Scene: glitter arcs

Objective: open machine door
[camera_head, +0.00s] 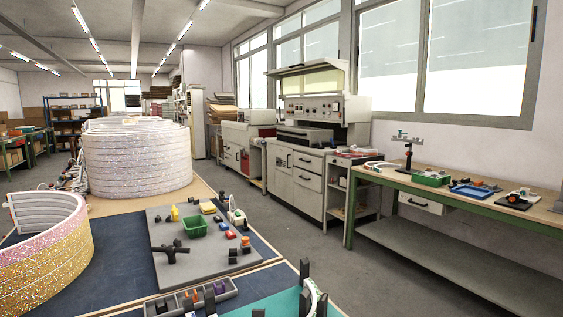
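A grey machine (311,107) with a control panel of knobs stands against the window wall, right of the picture's middle. Its top hood (308,68) sits above a pale yellow-green panel (313,83). The cabinet below has a door (281,159) with a handle, which looks closed, and a column of drawers (308,181) beside it. A lower grey cabinet machine (238,142) with a red side stands to its left. Which door the task means I cannot tell. My gripper is not in view.
A green-framed workbench (455,192) stands at right. Grey floor (320,245) lies open between table and machines.

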